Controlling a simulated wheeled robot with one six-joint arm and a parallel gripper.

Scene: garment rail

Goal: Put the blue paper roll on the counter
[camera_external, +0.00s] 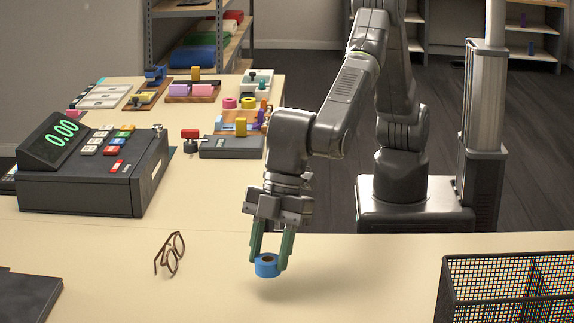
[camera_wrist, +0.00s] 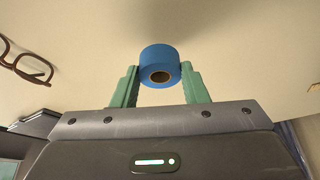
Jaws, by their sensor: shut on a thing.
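The blue paper roll (camera_external: 266,267) is a small blue cylinder with a brown core, held between the green fingers of my gripper (camera_external: 270,256). In the external view it hangs a little above the counter (camera_external: 370,275), with a soft shadow on the surface below. In the wrist view the blue roll (camera_wrist: 160,60) sits between the two fingertips of my gripper (camera_wrist: 160,76), its core hole facing the camera. The fingers are shut on its sides. The counter (camera_wrist: 250,50) fills the background there.
Brown glasses (camera_external: 171,254) lie on the counter left of my gripper. A cash register (camera_external: 95,165) stands farther back left. A black wire basket (camera_external: 505,290) is at the right. A dark flat object (camera_external: 25,297) lies at the front left. The counter around the roll is clear.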

